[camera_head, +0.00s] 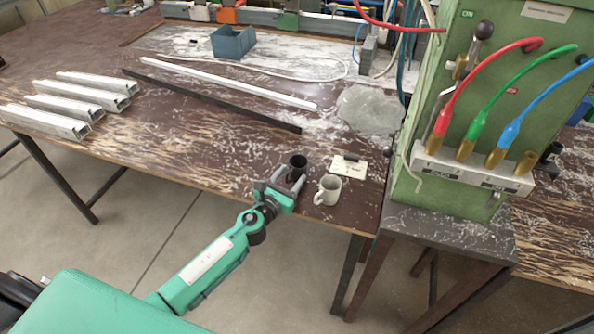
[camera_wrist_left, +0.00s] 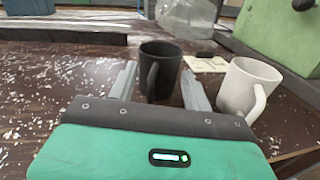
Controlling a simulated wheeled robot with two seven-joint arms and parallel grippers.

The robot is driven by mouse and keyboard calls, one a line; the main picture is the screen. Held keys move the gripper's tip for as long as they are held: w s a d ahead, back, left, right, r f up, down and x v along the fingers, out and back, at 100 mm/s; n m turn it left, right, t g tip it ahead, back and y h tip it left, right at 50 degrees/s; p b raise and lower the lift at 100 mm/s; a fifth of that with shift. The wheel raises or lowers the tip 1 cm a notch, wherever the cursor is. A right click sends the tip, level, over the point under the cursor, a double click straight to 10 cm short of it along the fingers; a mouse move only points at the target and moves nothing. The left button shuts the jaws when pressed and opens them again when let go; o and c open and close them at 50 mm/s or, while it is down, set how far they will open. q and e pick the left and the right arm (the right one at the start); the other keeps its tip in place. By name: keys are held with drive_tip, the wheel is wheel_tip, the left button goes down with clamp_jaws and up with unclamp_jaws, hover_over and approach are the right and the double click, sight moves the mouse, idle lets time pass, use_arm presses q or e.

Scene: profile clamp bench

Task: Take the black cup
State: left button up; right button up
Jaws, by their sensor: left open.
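The black cup (camera_head: 297,165) stands upright near the front right corner of the brown bench. My left gripper (camera_head: 289,178) is at it, open. In the left wrist view the black cup (camera_wrist_left: 160,70) stands between the two grey fingers of my gripper (camera_wrist_left: 157,88), with a gap visible on either side. Its handle faces my gripper. The gripper partly hides the cup in the head view. My right gripper is not in view.
A white cup (camera_head: 328,190) stands close on the right, beside my right-hand finger; it also shows in the left wrist view (camera_wrist_left: 247,87). A pale plate with a small part (camera_head: 349,166) lies behind. A green cabinet (camera_head: 425,150) with hoses stands right. Metal profiles (camera_head: 60,110) lie left.

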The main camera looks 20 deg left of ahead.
use_arm(q)
clamp_jaws()
idle(0.3)
